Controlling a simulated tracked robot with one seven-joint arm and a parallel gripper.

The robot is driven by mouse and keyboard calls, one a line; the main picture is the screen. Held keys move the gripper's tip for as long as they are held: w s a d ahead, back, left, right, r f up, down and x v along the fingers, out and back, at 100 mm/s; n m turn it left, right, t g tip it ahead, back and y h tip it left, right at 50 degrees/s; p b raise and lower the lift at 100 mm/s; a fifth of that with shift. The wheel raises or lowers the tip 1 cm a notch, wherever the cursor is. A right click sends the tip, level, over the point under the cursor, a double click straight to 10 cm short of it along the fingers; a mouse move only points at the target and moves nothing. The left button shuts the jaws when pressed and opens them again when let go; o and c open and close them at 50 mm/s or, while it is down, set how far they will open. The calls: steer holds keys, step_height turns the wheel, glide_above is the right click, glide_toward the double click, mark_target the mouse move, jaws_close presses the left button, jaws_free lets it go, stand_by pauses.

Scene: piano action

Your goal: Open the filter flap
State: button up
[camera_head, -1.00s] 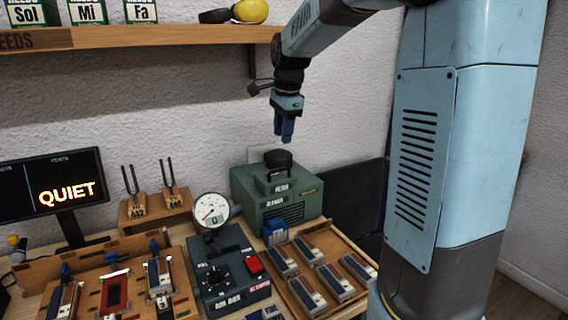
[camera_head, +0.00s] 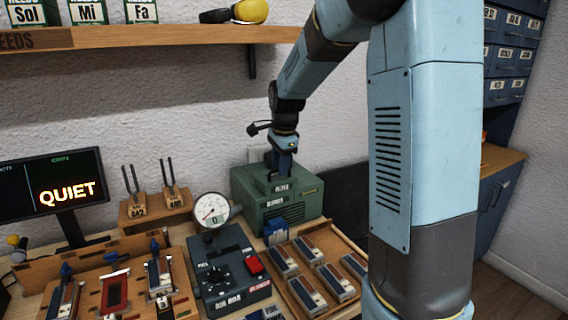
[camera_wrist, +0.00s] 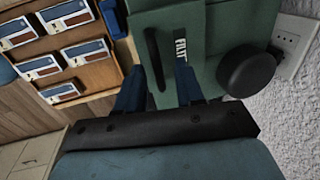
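The green blower box (camera_head: 305,203) stands on the bench against the wall. My gripper (camera_head: 282,173) is pointed down at its top. In the wrist view my gripper (camera_wrist: 159,76) is open. A black bar handle (camera_wrist: 154,45) on the green top, beside a label reading "FILT…" (camera_wrist: 181,48), lies between the two blue fingers. The fingers are apart from each other, and I cannot tell whether either touches the bar. The flap appears closed, though my gripper hides part of it. A round black knob (camera_wrist: 246,72) sits to the right on the box.
A wooden tray of reeds (camera_head: 318,302) lies in front of the box, with a blue block (camera_head: 277,231) beside it. A dark control box (camera_head: 228,270) and a round gauge (camera_head: 211,211) stand to the left. A wooden shelf (camera_head: 150,37) hangs above. A wall socket (camera_wrist: 292,43) is close to the knob.

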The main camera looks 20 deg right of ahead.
jaws_close()
steer(key=shift+r, duration=0.1)
stand_by(1.2)
